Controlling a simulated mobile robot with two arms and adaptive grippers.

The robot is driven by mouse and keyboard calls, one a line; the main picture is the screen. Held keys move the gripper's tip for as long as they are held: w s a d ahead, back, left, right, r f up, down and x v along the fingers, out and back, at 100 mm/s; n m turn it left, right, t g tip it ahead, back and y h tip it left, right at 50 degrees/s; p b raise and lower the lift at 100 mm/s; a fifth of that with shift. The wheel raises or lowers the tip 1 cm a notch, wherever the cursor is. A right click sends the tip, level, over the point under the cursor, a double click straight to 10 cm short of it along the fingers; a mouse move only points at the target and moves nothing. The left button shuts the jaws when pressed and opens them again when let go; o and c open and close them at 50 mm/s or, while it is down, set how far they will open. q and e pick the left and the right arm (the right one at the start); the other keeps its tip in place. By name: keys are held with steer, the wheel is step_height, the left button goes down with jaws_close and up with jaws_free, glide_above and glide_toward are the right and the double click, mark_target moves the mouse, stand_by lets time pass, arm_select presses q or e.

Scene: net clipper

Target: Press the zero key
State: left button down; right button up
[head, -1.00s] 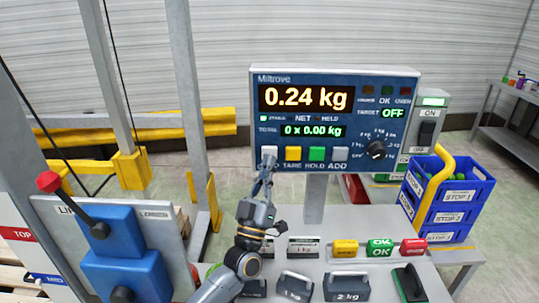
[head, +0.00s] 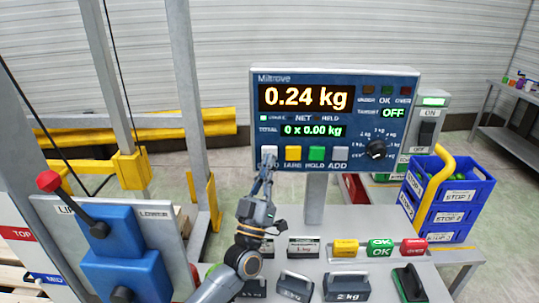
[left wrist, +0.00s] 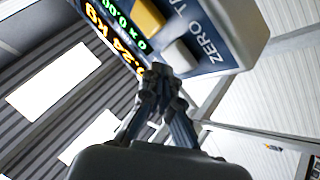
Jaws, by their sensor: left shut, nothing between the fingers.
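The scale panel (head: 365,128) has a main display (head: 306,98) reading 0.24 kg. The zero key (head: 269,151) is the pale grey key at the left end of the key row, and its label is partly hidden by my fingers. It also shows in the left wrist view (left wrist: 181,56), beside the word ZERO. My left gripper (head: 267,163) is shut and empty, with its fingertips at the key's lower edge. In the left wrist view the fingertips (left wrist: 160,72) are close to the key; I cannot tell whether they touch. My right gripper is out of view.
The yellow tare key (head: 293,153) is just right of the zero key, then the green hold key (head: 317,153) and the grey add key (head: 340,153). Below stand weights (head: 346,287) and coloured blocks (head: 380,248). A blue lever box (head: 118,250) is at left.

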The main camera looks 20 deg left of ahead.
arm_select(q)
steer(key=shift+w, duration=0.25)
steer(key=shift+w+a+b, duration=0.15)
steer(key=shift+w+b, duration=0.15)
steer(key=shift+w, duration=0.05)
stand_by(0.6)
stand_by(0.4)
steer(key=shift+s+d+p, duration=0.2)
steer(key=shift+s+p, duration=0.3)
steer(key=shift+s, duration=0.3)
steer(key=s+p, duration=0.1)
steer(key=s, duration=0.1)
steer(key=s+d+p, duration=0.1)
steer(key=s, duration=0.1)
steer(key=shift+s+d, duration=0.2)
steer(key=shift+s, duration=0.2)
